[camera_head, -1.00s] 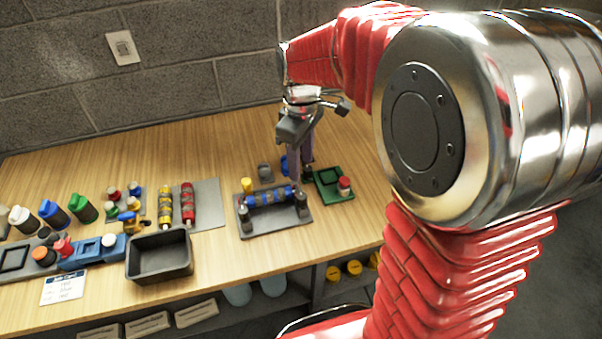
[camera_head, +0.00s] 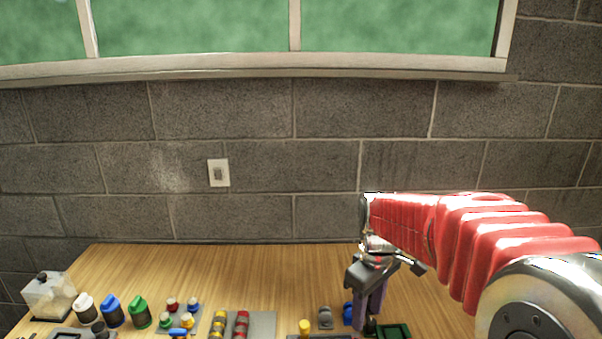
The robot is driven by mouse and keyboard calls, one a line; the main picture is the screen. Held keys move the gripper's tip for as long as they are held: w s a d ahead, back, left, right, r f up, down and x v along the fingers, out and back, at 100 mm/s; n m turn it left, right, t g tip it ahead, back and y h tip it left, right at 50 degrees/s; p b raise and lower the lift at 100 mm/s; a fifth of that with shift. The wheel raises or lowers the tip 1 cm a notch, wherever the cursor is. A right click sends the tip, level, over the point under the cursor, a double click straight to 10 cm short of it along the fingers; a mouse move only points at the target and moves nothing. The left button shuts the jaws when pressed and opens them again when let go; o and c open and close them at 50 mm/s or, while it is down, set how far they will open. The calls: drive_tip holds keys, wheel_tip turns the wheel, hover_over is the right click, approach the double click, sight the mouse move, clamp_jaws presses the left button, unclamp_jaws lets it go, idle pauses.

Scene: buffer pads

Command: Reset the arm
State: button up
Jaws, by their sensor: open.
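My arm, with red ribbed sleeves, reaches in from the right of the head view. My gripper (camera_head: 369,312) hangs from its end, pointing down over the right part of the wooden table. Its purple-grey fingers are open, and I see nothing held between them. A green tray (camera_head: 394,331) lies just right of the fingertips and a blue piece (camera_head: 347,313) stands just left of them. The fingertips are near the bottom of the view, so I cannot tell whether they touch anything.
The wooden table (camera_head: 290,270) is bare along its back. Bottles with white, blue (camera_head: 111,311) and green caps and a clear container (camera_head: 49,296) stand at the left. Yellow and red rollers lie on a grey pad (camera_head: 263,324). A block wall with a switch (camera_head: 218,173) stands behind.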

drive_tip(key=s+r+m+t, duration=0.2)
drive_tip(key=s+r+m, duration=0.1)
drive_tip(key=s, duration=0.6)
drive_tip(key=s+r+m+t, duration=0.3)
drive_tip(key=s+m, duration=0.2)
drive_tip(key=s, duration=0.4)
drive_tip(key=shift+s+r, duration=0.15)
drive_tip(key=shift+r, duration=0.2)
